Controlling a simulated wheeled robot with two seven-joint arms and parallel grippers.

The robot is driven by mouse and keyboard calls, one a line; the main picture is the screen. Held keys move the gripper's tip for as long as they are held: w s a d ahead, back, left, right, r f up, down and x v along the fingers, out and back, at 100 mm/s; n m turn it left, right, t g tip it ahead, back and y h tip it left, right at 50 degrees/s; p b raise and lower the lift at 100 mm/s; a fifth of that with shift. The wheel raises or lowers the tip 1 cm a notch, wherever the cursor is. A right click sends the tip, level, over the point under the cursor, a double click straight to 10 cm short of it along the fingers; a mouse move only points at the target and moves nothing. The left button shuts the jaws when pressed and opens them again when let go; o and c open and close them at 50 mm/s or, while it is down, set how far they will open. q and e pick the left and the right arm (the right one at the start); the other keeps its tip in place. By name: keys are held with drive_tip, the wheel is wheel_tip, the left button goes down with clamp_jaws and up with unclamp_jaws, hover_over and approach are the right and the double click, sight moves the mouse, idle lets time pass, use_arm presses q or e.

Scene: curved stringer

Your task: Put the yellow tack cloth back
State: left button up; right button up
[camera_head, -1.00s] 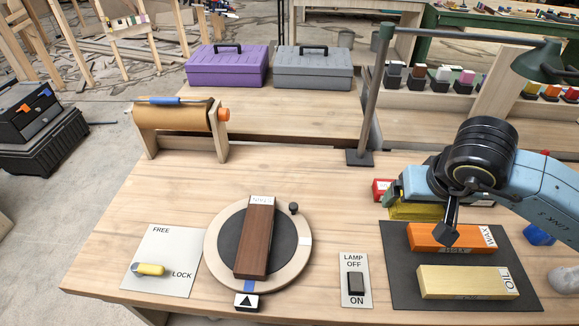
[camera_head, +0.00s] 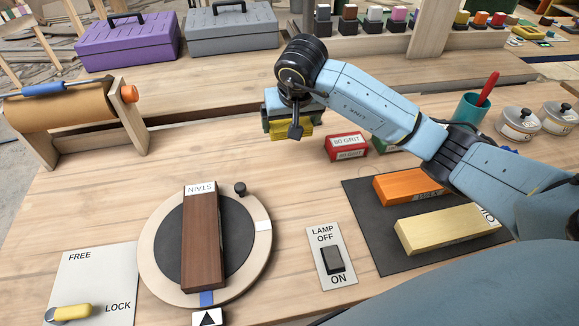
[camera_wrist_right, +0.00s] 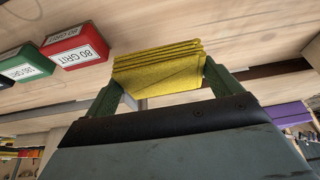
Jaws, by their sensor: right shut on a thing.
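The yellow tack cloth (camera_wrist_right: 158,70) is a folded, layered pad between the two green fingers of my right gripper (camera_wrist_right: 160,82) in the right wrist view. In the head view the cloth (camera_head: 303,131) shows just below my right gripper (camera_head: 288,128), which is over the middle back of the bench. The gripper is shut on the cloth. It appears to be held above the bench top, left of the red 80 grit block (camera_head: 346,146). My left gripper is not in view.
A dark mat (camera_head: 361,217) holds an orange wax block (camera_head: 408,185) and a yellow oil block (camera_head: 447,228). A turntable (camera_head: 152,247) carries a brown stain block (camera_head: 203,235). A lamp switch (camera_head: 333,259) is right of it. A paper roll (camera_head: 70,125) stands at left. Bench between them is clear.

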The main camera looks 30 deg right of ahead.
hover_over(290, 158)
drive_tip(key=s, duration=0.1)
drive_tip(key=f, duration=0.6)
drive_tip(key=shift+s+a+f+b, duration=0.15)
drive_tip(key=shift+s+a+b, duration=0.05)
drive_tip(key=shift+a+b, duration=0.1)
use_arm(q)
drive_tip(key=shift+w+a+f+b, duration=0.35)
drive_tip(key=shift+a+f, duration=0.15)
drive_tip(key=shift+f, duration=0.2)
use_arm(e)
drive_tip(key=shift+f, duration=1.8)
drive_tip(key=shift+d, duration=0.1)
drive_tip(key=shift+f, duration=0.1)
drive_tip(key=shift+f, duration=0.1)
drive_tip(key=o, duration=0.6)
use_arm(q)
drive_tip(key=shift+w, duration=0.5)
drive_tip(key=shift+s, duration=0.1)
